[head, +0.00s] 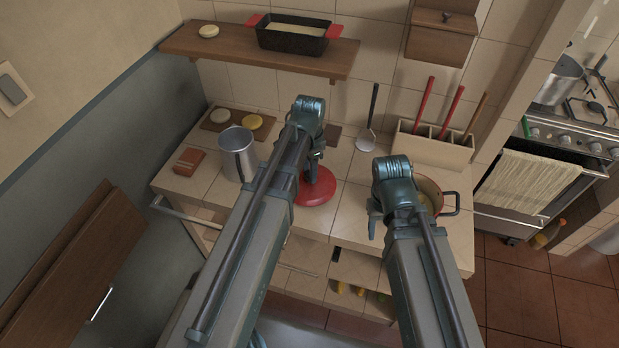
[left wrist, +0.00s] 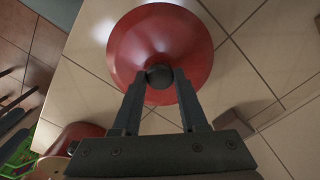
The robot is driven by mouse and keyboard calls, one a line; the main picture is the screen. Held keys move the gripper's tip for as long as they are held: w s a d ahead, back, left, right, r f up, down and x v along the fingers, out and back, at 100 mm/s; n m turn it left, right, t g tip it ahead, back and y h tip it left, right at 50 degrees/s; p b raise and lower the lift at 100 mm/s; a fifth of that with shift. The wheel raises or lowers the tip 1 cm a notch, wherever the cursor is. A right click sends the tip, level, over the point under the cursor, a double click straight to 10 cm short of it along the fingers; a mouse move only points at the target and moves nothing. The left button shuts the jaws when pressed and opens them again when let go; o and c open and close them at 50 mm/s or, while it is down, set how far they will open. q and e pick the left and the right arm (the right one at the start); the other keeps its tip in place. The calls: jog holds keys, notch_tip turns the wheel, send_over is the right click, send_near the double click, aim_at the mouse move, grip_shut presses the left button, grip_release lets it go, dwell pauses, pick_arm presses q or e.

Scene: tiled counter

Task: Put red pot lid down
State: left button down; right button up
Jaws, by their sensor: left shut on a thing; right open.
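The red pot lid (head: 316,188) is over the tiled counter, left of the red pot (head: 430,190); I cannot tell whether its rim touches the tiles. In the left wrist view the lid (left wrist: 140,45) is a round red disc with a black knob (left wrist: 160,76). My left gripper (left wrist: 159,84) is shut on this knob. In the head view my left arm hides part of the lid and the fingertips. My right gripper (head: 376,218) is open beside the pot, mostly hidden by its own wrist, and my right arm covers part of the pot.
A metal canister (head: 238,153) and a reddish box (head: 189,162) stand on the counter's left part. A utensil holder (head: 432,149) with red handles is at the back right. A shelf (head: 215,45) holds a loaf pan (head: 292,36). Bare tiles lie around the lid.

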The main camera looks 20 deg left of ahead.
pick_arm(q)
jog(key=shift+f, duration=0.65)
pick_arm(e)
jog(key=shift+f, duration=0.65)
pick_arm(q)
jog(key=shift+f+b, duration=0.25)
jog(key=shift+b, duration=0.15)
pick_arm(e)
jog(key=shift+f, duration=0.2)
pick_arm(q)
jog(key=shift+c, duration=2.2)
grip_release()
jog(key=shift+r, duration=0.1)
pick_arm(e)
jog(key=shift+r, duration=0.1)
pick_arm(q)
jog(key=shift+r+p, duration=0.2)
jog(key=shift+p, duration=0.1)
pick_arm(e)
jog(key=shift+r, duration=0.15)
